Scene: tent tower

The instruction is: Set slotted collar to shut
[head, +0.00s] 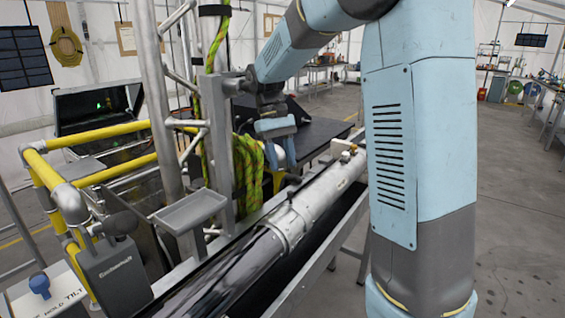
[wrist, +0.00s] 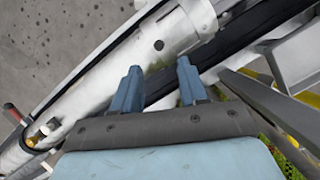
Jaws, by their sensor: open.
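The slotted collar (head: 289,225) is a pale metal ring around the long silvery tube (head: 325,190), where the tube meets a dark glossy section. In the wrist view the collar (wrist: 188,27) shows at the top, with a small dark hole near it. My gripper (head: 281,160) is open and empty, pointing down over the tube's far side, beyond the collar. In the wrist view the two blue fingers (wrist: 158,80) are apart, below the collar in the picture and not touching it. I cannot tell how far the collar is turned.
A metal upright with a green-yellow rope (head: 246,165) and a grey tray (head: 190,211) stand left of the tube. Yellow rails (head: 115,130) are further left. Open floor (head: 515,190) lies to the right.

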